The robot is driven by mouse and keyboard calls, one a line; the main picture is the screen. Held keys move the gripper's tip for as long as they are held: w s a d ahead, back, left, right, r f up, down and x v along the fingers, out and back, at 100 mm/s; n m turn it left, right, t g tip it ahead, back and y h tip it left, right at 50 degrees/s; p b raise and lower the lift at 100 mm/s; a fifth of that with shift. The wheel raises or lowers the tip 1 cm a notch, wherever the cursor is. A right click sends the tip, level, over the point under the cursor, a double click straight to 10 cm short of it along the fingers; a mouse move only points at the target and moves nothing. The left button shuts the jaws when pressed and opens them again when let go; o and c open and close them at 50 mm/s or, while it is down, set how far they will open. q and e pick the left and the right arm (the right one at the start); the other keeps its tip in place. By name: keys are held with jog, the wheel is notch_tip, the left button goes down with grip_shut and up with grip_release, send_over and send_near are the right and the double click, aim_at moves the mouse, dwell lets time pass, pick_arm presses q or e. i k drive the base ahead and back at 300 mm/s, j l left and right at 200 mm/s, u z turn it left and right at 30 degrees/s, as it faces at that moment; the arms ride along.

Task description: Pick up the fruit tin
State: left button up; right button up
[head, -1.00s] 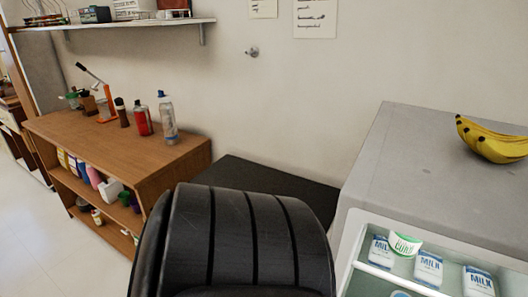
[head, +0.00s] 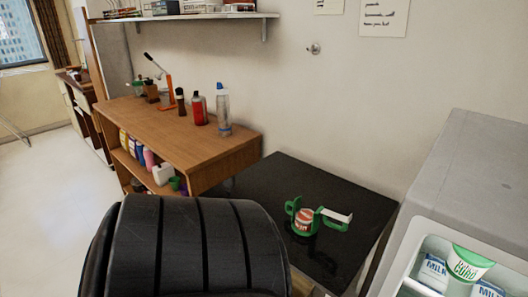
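A small red and white tin (head: 306,221), which looks like the fruit tin, stands on the black table (head: 262,181) in the head view, right of centre. Its label is too small to read. A green piece curves up at its left. A green piece with a white bar on top (head: 335,219) is at its right, and I cannot tell whether these touch the tin. Neither of my grippers shows in the head view, so their distance from the tin cannot be seen.
A black ribbed shape (head: 185,250) fills the bottom centre and hides the table's near left part. A grey cabinet (head: 480,165) with milk cartons (head: 434,266) and a green-white tub (head: 467,264) stands right. A wooden shelf unit (head: 185,140) with bottles is left.

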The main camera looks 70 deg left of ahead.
aim_at(302, 217)
jog(key=u, duration=2)
jog(key=i+j, duration=0.15)
jog(key=j, duration=0.25)
jog(key=i+j, duration=0.2)
jog(key=j, duration=0.2)
jog(key=i+j, duration=0.15)
jog(key=j, duration=0.25)
jog(key=j+z, duration=0.2)
jog(key=z, duration=0.2)
jog(key=i+j+z, duration=0.1)
jog(key=j+z, duration=0.15)
jog(key=z, duration=0.15)
jog(key=j+z, duration=0.25)
jog(key=z, duration=0.15)
